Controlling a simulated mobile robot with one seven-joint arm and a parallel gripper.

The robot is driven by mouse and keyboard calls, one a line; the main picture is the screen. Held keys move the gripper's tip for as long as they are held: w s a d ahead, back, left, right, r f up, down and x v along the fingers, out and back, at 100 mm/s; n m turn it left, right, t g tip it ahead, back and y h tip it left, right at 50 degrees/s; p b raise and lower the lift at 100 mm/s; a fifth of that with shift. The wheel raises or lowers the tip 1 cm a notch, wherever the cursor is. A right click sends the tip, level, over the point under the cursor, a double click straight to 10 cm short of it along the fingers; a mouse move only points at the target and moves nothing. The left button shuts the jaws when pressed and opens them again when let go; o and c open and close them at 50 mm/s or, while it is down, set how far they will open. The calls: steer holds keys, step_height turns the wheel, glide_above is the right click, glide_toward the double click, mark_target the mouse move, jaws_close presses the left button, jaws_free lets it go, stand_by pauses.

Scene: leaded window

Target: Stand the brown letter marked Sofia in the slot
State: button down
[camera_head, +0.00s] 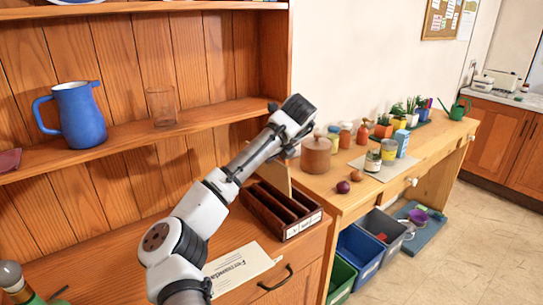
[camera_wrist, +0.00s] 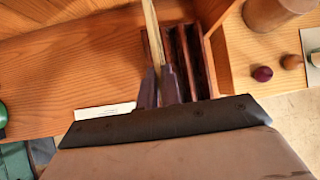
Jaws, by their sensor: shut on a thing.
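In the wrist view my gripper (camera_wrist: 160,84) is shut on a thin tan-brown letter (camera_wrist: 152,32), seen nearly edge-on and pointing away from the fingers. Its name cannot be read from here. The dark wooden rack (camera_head: 283,208) with long slots stands on the cabinet top; white labels are on its front end, too small to read. In the wrist view the rack (camera_wrist: 207,62) lies just right of the letter and fingers, and the letter seems to be above or beside its left edge. In the head view the held letter cannot be made out behind my arm.
A cream letter marked Fernanda (camera_head: 238,267) lies on the cabinet top, left of the rack. A shelf with a blue jug (camera_head: 77,114) and a glass (camera_head: 161,105) is above. The wooden bench (camera_head: 340,195) at right holds a brown canister (camera_head: 316,155), onions and jars.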

mark_target(286, 173)
steer(key=shift+r+p, duration=0.2)
steer(key=shift+p, duration=0.4)
step_height(286, 173, down, 12)
steer(key=b, duration=0.4)
steer(key=shift+f, duration=0.25)
stand_by(0.3)
steer(key=c, duration=1.5)
jaws_free()
steer(key=b+v, duration=0.2)
steer(key=v, duration=1.1)
steer(key=shift+s+r+b, duration=0.15)
steer(key=shift+r+b, duration=0.1)
steer(key=shift+b, duration=0.05)
steer(key=shift+s+d, duration=0.1)
